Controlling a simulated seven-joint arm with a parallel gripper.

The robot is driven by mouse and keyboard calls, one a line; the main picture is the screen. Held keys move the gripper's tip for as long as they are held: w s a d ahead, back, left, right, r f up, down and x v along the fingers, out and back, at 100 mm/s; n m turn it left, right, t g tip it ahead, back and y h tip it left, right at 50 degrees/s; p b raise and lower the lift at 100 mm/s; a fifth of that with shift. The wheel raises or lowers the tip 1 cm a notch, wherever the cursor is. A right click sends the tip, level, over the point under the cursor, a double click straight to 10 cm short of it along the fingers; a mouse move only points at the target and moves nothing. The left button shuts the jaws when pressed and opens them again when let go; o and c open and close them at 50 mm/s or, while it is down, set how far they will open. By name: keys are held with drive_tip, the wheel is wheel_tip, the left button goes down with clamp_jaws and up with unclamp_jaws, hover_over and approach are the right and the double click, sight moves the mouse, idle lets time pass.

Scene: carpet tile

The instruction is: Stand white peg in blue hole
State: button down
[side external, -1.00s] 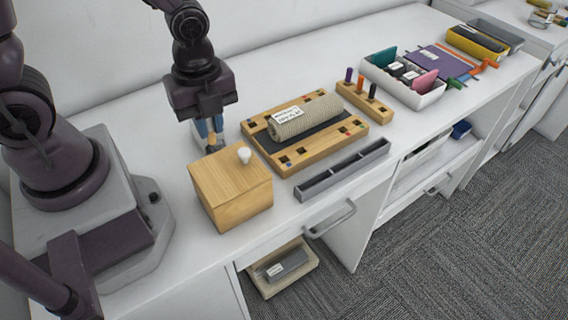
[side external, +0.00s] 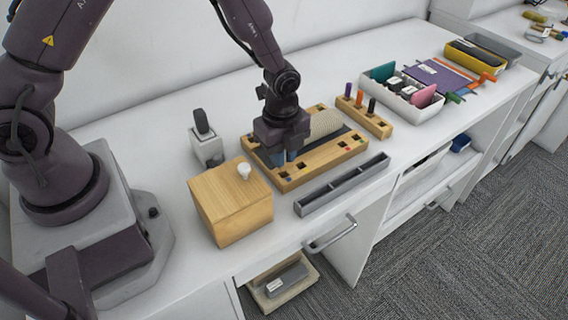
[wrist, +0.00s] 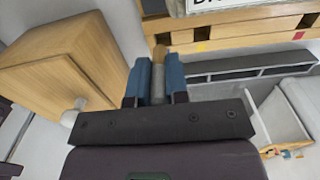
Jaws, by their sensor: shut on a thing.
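My gripper (side external: 289,156) is over the near left part of the wooden board (side external: 318,170), its blue fingers pointing down. In the wrist view, the gripper (wrist: 158,80) is shut on a narrow peg (wrist: 160,56). The peg looks grey between the fingers and tan at its end; I cannot tell that it is white. The board has dark square holes with small coloured marks, yellow and red among them in the wrist view. The gripper hides part of the board's left side, and I cannot make out the blue hole or whether the peg touches the board.
A wooden box (side external: 232,205) with a white knob stands close left of the board. A grey holder (side external: 207,148) with a dark upright item stands behind it. A grey tray (side external: 343,184) lies in front. A peg rack (side external: 363,118) and white bin (side external: 402,94) stand right.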

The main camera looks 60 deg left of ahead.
drive_tip(key=shift+w+f, duration=0.2)
drive_tip(key=shift+f, duration=1.6)
drive_tip(key=shift+f, duration=0.15)
drive_tip(key=c, duration=1.1)
unclamp_jaws()
wheel_tip(320, 180, up, 12)
drive_tip(key=shift+r, duration=0.25)
drive_tip(key=s+a+r+n+t, duration=0.1)
drive_tip(key=s+r+n, duration=0.25)
drive_tip(key=r, duration=0.25)
drive_tip(key=s+a+r+n+t, duration=0.1)
drive_tip(key=s+a+r+n, duration=0.1)
drive_tip(key=r+n, duration=0.3)
drive_tip(key=s+a+r+n+t, duration=0.1)
drive_tip(key=s+r+n+t, duration=0.2)
drive_tip(key=s+r+n, duration=0.5)
drive_tip(key=s+n, duration=0.1)
drive_tip(key=s, duration=0.2)
drive_tip(key=shift+s+a+r+t, duration=0.2)
drive_tip(key=shift+a+r+t, duration=0.1)
